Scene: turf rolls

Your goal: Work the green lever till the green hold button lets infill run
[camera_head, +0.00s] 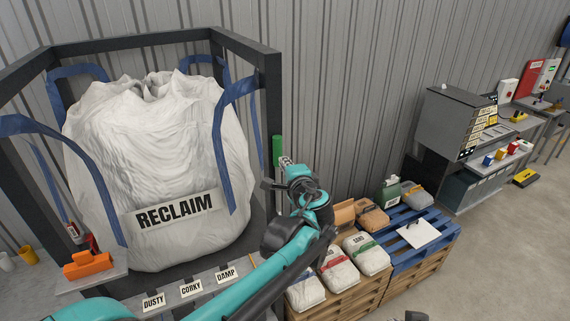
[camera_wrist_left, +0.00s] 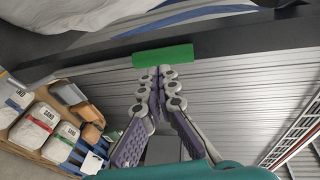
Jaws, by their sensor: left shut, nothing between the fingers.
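The green lever (camera_head: 277,150) is an upright green bar on the dark frame post, right of the big white bag. It also shows as a green bar (camera_wrist_left: 163,56) across the top middle of the left wrist view. My left gripper (camera_head: 285,161) is shut and empty, its tips right beside the lever. In the left wrist view its closed fingertips (camera_wrist_left: 160,72) meet the lower edge of the bar; I cannot tell whether they touch it. I cannot make out the green hold button.
The white RECLAIM bag (camera_head: 160,160) hangs by blue straps inside the dark frame (camera_head: 140,40). Sand bags (camera_head: 340,277) lie on a wooden pallet beside a blue pallet (camera_head: 440,235). A grey cabinet (camera_head: 445,125) stands at right.

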